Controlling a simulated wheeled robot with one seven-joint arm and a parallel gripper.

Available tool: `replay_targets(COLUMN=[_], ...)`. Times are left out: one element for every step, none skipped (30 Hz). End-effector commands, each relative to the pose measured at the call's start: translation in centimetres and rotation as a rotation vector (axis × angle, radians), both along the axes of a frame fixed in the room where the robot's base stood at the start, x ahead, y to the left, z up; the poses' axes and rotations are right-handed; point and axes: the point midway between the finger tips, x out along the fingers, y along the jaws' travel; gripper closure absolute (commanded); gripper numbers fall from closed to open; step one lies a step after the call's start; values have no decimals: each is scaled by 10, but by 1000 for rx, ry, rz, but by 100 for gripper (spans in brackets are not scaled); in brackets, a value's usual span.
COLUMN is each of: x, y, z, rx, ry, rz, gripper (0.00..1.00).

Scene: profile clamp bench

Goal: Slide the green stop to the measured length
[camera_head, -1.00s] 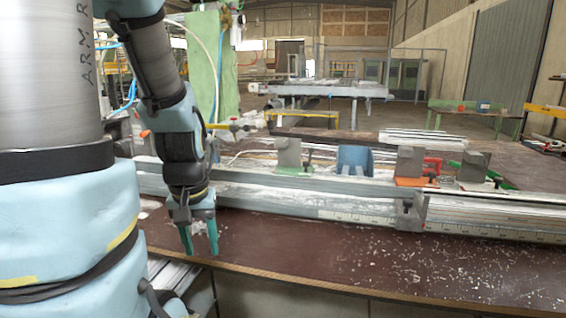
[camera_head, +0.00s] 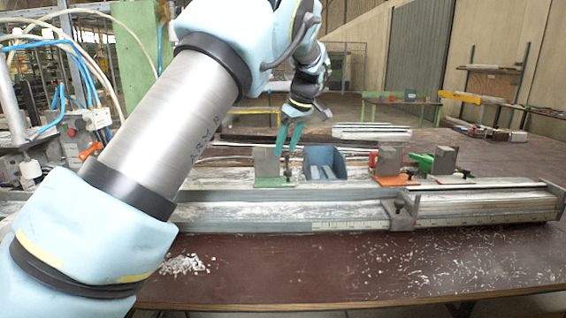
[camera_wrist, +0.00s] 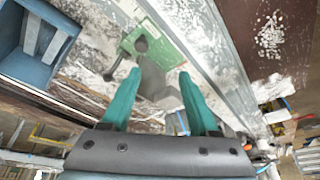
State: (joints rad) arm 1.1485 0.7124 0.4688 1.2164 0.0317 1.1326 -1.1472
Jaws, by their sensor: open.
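The green stop (camera_head: 273,183) is a green base plate with an upright grey block, standing on the long metal profile bench (camera_head: 230,212) left of centre in the head view. In the wrist view the green stop (camera_wrist: 180,42) shows its plate, a dark knob and the grey block below it in the picture. My gripper (camera_head: 288,149) is open, its teal fingers pointing down at the stop's right side. In the wrist view my gripper (camera_wrist: 159,75) has its fingertips near the knob and block, with nothing visibly held. Contact cannot be told. A pale scale strip (camera_head: 345,225) runs along the bench's front.
A blue bin (camera_head: 324,155) stands just right of the green stop. Further right are an orange-based stop (camera_head: 394,181) and another grey block (camera_head: 446,160) beside a green handle. A metal clamp (camera_head: 401,211) sits on the front rail. White chips (camera_head: 183,264) litter the brown table.

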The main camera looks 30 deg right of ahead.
Motion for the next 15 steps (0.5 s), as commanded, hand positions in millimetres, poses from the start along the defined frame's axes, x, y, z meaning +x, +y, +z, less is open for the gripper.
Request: replay_targets(x=[-8, -11, -14, -16, -16, -16, -16, -15, -13, -11, -10, -7, -5, -3, 0], y=[-17, -24, -30, -34, -36, -37, -38, -37, -36, -35, -34, -33, -33, -32, -31], z=[4, 6, 8, 8, 8, 7, 5, 3, -2, -6, -10, -17, -22, -27, -34], rx=[1, -1, -2, -2, -1, -1, -2, -2, -2, -1, -1, 0, -1, 0, -1], ry=[-18, -26, -34, -37, -40, -42, -42, -44, -42, -41, -41, -41, -41, -41, -41], rz=[-1, 4, 8, 10, 12, 14, 15, 15, 16, 16, 16, 16, 15, 16, 15], gripper=[39, 39, 39, 39, 39, 39, 39, 39, 39, 39, 39, 39, 39, 39, 39])
